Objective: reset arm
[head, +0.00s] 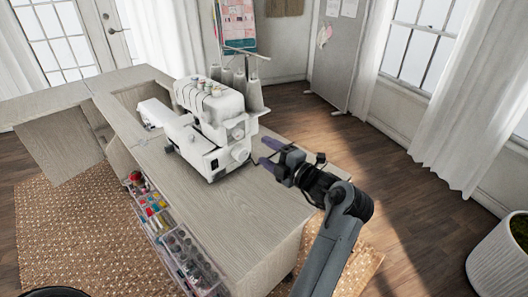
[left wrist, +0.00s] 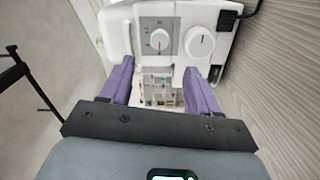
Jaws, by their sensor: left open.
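My left gripper (head: 264,153) is above the wooden cabinet top (head: 255,215), just right of the white sewing machine (head: 212,125). Its two purple fingers are apart, pointing at the machine, with nothing visible between them in the head view. I cannot tell whether a finger touches the machine. My right gripper is in neither view.
Thread spools (head: 225,77) stand on the machine. An open drawer of coloured supplies (head: 160,215) hangs on the cabinet's near side. A woven rug (head: 70,240) lies on the floor. A white planter (head: 498,262) stands at the far right. The front cabinet top is clear.

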